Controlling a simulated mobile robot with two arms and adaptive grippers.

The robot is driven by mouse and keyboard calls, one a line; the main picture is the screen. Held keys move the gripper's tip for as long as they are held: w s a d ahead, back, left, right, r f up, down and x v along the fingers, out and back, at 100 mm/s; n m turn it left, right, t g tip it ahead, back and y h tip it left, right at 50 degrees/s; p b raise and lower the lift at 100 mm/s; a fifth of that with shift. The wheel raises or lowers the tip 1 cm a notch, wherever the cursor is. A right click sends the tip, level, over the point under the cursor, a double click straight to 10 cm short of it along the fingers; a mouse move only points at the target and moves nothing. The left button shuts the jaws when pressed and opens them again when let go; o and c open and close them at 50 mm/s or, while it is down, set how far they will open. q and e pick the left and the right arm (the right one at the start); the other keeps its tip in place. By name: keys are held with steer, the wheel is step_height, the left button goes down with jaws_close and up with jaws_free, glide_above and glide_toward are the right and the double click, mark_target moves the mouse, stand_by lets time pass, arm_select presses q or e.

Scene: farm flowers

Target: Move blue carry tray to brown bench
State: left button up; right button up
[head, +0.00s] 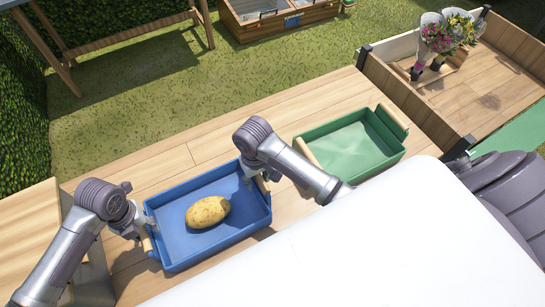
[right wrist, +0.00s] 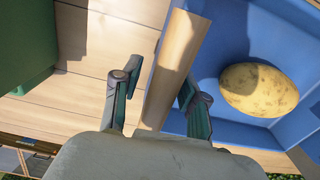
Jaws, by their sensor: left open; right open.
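The blue carry tray (head: 172,218) stands on a light wooden surface (head: 215,141), with a potato (head: 207,212) lying inside. It has a wooden handle at each end. My left gripper (head: 143,230) is open at the left handle. My right gripper (head: 260,180) is open at the right handle, partly hidden by its own arm. In the right wrist view, the open fingers (right wrist: 157,90) sit on either side of the handle (right wrist: 176,68), one finger over the tray's inside. Which piece of furniture is the brown bench is unclear.
A green tray (head: 350,143) stands to the right on the same surface. Beyond are a wooden box with flower bouquets (head: 447,35), a wooden cold frame (head: 280,20) and a wooden frame structure (head: 130,38) on grass. Another wooden top (head: 25,215) is at left.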

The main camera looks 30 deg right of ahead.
arm_select(q)
step_height(320, 180, up, 10)
steer(key=shift+r, duration=0.1)
arm_select(e)
steer(key=r, duration=1)
steer(key=shift+w+r, duration=0.2)
steer(key=shift+w, duration=0.05)
steer(key=shift+r, duration=0.55)
steer(key=shift+s+r, duration=0.25)
